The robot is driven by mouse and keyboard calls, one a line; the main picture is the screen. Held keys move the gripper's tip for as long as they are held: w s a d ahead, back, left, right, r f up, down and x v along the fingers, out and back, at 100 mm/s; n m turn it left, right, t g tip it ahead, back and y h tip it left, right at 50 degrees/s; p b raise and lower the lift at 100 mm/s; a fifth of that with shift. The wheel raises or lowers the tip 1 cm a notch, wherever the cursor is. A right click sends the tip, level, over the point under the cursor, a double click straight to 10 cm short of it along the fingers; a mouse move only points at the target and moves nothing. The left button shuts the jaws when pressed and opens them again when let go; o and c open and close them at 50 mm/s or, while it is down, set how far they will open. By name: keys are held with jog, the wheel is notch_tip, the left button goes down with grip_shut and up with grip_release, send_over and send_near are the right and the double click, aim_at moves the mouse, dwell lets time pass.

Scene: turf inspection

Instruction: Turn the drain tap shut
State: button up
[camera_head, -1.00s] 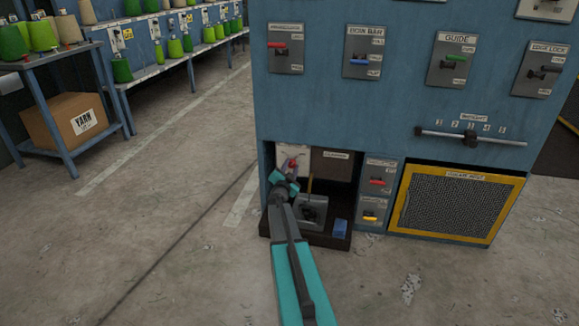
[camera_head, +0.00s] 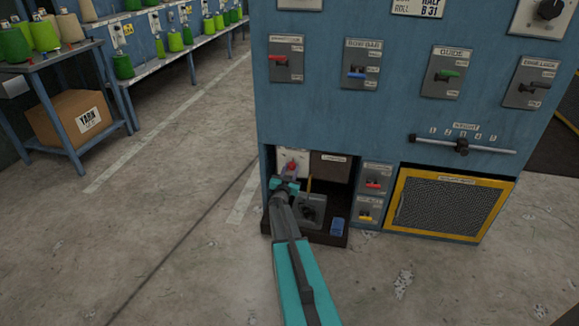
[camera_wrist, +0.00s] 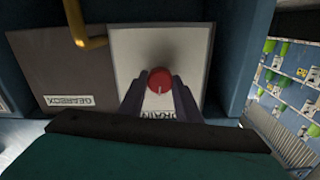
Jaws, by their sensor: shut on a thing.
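The drain tap is a round red knob (camera_wrist: 159,79) with a small pale mark, on a light plate (camera_wrist: 195,50) whose label is partly covered by my finger. In the head view the red tap (camera_head: 292,167) sits in the low left recess of the blue machine. My gripper (camera_wrist: 159,86) has one finger on each side of the knob and is shut on it. In the head view my gripper (camera_head: 289,176) reaches into the recess and hides part of the plate.
A brown gearbox panel (camera_wrist: 65,75) and a brass-coloured pipe (camera_wrist: 90,43) are beside the plate. A grey box (camera_head: 313,210) and a blue block (camera_head: 337,227) stand on the recess floor. Red and yellow switches (camera_head: 372,185) are to the right. Open floor lies left.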

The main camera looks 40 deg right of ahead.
jog(key=n+p, duration=0.1)
jog(key=p, duration=0.1)
jog(key=n+p, duration=0.2)
jog(key=p, duration=0.1)
jog(key=n+p, duration=0.2)
jog(key=shift+s+d+r+p, duration=0.2)
jog(key=shift+d+r+p, duration=0.05)
jog(key=shift+d+p, duration=0.1)
jog(key=n+p, duration=0.3)
jog(key=shift+f+n, duration=0.1)
jog(key=shift+n, duration=0.2)
jog(key=shift+f+n+p, duration=0.1)
jog(key=shift+n+p, duration=0.2)
jog(key=shift+n, duration=0.1)
jog(key=shift+s, duration=0.1)
jog(key=o, duration=1.1)
jog(key=shift+a, duration=0.1)
jog(key=shift+c, duration=0.2)
jog(key=shift+a, duration=0.1)
jog(key=shift+w, duration=0.2)
jog(key=shift+a, duration=0.1)
